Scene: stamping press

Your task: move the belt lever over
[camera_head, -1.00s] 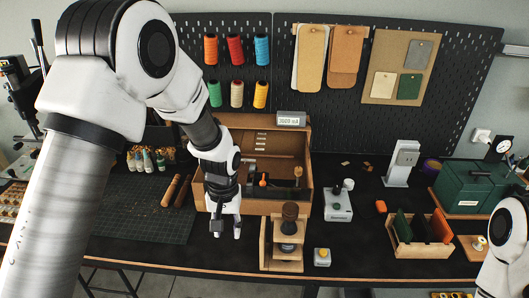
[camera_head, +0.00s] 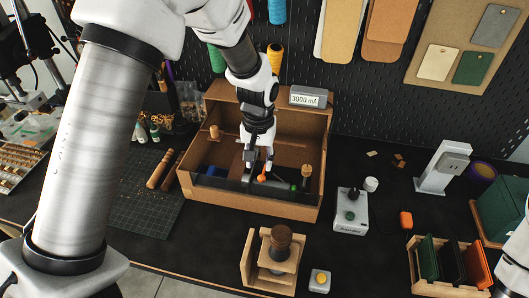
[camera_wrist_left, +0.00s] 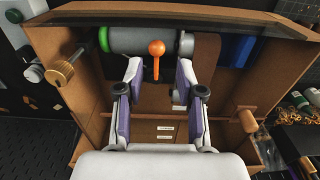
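The orange belt lever (camera_head: 262,176) stands in the open wooden box (camera_head: 318,122). In the left wrist view its round orange knob (camera_wrist_left: 156,47) is up on a thin stem, in front of a grey roller (camera_wrist_left: 140,40) with a green end. My left gripper (camera_head: 257,166) reaches down into the box at the lever. Its fingers (camera_wrist_left: 159,75) are spread, one on either side of the lever's line, and a gap shows between each finger and the lever. Nothing is held. My right gripper is out of view; only part of my right arm shows at the right edge.
A display (camera_head: 308,97) sits on the box's top edge. The box's walls and wooden knobs surround the left gripper closely. In front stand a wooden press (camera_head: 279,250) and a small button box (camera_head: 319,281); a grey device (camera_head: 348,213) is to the right.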

